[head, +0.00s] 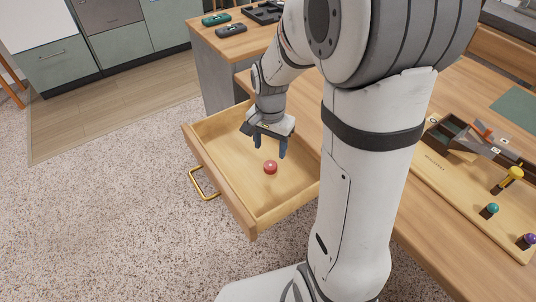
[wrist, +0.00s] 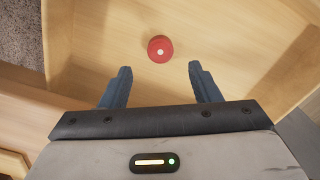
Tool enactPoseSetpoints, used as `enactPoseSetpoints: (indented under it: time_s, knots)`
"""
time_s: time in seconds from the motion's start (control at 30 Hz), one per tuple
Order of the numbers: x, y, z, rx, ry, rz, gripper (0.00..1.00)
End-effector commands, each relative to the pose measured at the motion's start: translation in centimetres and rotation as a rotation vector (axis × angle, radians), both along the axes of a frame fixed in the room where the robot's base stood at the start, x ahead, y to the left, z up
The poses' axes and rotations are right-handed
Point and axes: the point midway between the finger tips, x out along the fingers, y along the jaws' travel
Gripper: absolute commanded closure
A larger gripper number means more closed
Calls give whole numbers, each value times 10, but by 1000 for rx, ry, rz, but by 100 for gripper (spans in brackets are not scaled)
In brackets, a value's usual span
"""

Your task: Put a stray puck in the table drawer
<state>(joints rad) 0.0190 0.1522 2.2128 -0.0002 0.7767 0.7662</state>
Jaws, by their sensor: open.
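The table drawer (head: 215,185) is pulled open, with its brass handle on the front. A red puck (head: 270,167) with a pale centre dot lies on the drawer floor. The puck also shows in the wrist view (wrist: 160,49), ahead of the fingertips and between their lines. My gripper (head: 269,150) points down over the drawer. Its two blue fingers are apart, with nothing between them, and they do not touch the puck. The gripper also shows in the wrist view (wrist: 160,70). The drawer floor (wrist: 120,30) around the puck is bare.
The wooden table (head: 450,100) carries a board (head: 460,200) with a teal knob (head: 491,208), a purple knob (head: 529,239) and a yellow-topped peg (head: 512,174). A dark tray (head: 447,134) stands behind it. Controllers (head: 231,29) lie on the far top. Speckled floor (head: 110,220) is clear at left.

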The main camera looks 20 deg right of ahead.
Motion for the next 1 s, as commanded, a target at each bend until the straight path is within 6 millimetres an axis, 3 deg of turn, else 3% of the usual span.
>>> enactPoseSetpoints:
  time_s: [0.1,0.37,0.47,0.6,0.8,1.0]
  knots:
    - [1,0,25,0,-4,0,43]
    - [-5,0,48,-1,-8,27,43]
    - [-23,0,60,-2,-28,123,43]
    - [-65,0,79,-14,-71,352,43]
    - [-118,1,90,-42,-117,650,43]
    - [-139,7,90,-57,-134,780,43]
